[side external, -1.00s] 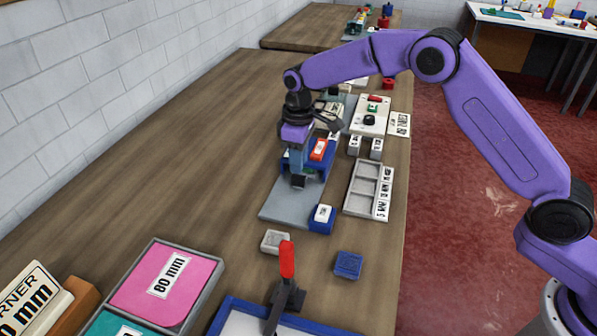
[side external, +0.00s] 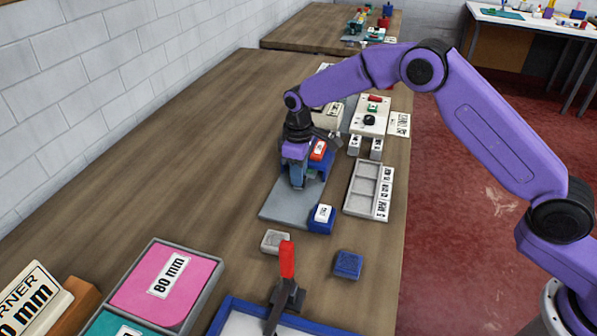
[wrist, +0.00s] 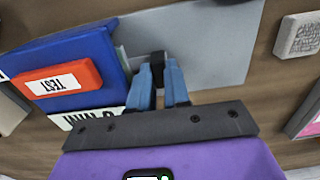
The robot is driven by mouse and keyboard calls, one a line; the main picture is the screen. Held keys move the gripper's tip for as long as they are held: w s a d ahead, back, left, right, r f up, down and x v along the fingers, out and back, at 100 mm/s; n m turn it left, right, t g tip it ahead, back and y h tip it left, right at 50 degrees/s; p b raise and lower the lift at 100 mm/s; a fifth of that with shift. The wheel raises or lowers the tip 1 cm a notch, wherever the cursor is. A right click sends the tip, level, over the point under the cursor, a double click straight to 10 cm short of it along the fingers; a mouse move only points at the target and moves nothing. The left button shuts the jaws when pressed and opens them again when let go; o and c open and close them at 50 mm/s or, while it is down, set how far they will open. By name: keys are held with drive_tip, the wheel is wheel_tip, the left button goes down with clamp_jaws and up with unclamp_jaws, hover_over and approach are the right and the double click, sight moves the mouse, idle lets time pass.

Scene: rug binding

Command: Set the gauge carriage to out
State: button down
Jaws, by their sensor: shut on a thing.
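My gripper (wrist: 162,85) points down over the gauge, and its blue fingers are closed on a small black block (wrist: 158,58), which I take to be the gauge carriage. The block sits over the grey plate (wrist: 215,45) beside the blue housing (wrist: 75,60). In the side view my gripper (side external: 298,184) hides the block, at the plate (side external: 285,207) near the housing. A red block marked TEST (wrist: 57,80) is on the housing, and it also shows in the side view (side external: 318,150). The carriage's exact setting cannot be read.
A blue block with a white label (side external: 321,216) stands at the plate's near right corner. A grey compartment tray (side external: 364,188) lies to the right. A grey block (side external: 276,241), a blue block (side external: 348,264) and a red-handled clamp (side external: 287,270) are nearer.

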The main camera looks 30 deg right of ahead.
drive_tip(key=s+a, duration=0.7)
drive_tip(key=shift+s+a, duration=0.2)
drive_tip(key=shift+a, duration=0.1)
drive_tip(key=c, duration=1.4)
unclamp_jaws()
drive_tip(key=shift+o, duration=0.2)
drive_tip(key=shift+r, duration=0.1)
drive_tip(key=shift+r, duration=0.25)
wheel_tip(320, 180, up, 17)
drive_tip(key=shift+d+f, duration=0.1)
drive_tip(key=shift+f, duration=0.05)
